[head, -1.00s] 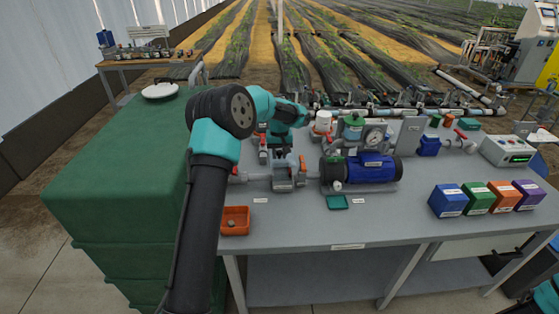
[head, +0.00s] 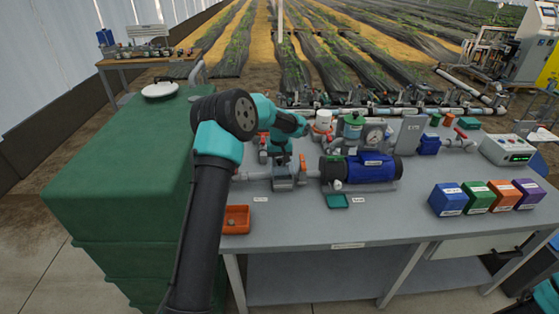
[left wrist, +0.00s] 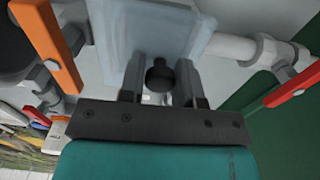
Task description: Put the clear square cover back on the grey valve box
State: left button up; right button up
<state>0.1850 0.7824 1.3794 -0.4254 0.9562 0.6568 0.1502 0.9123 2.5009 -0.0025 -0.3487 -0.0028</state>
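The clear square cover (left wrist: 118,30) shows in the left wrist view as a pale, see-through plate with a dark round knob (left wrist: 160,76). My left gripper (left wrist: 161,84) has its two grey fingers on either side of the knob, seemingly shut on it. In the head view my left gripper (head: 284,160) points down right over the grey valve box (head: 283,182), left of the blue pump. The cover is at the box's top, mostly hidden by the gripper; I cannot tell whether it is fully seated. My right gripper is not in view.
A blue pump (head: 370,166) stands right of the box. An orange tray (head: 236,219) and a green tray (head: 337,201) lie in front. Several coloured boxes (head: 447,200) stand at the right. The bench's front middle is clear.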

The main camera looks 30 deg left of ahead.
aim_at(280, 160)
pick_arm(q)
jog(key=o, duration=0.4)
notch_tip(280, 160, up, 13)
dwell(0.7)
dwell(0.3)
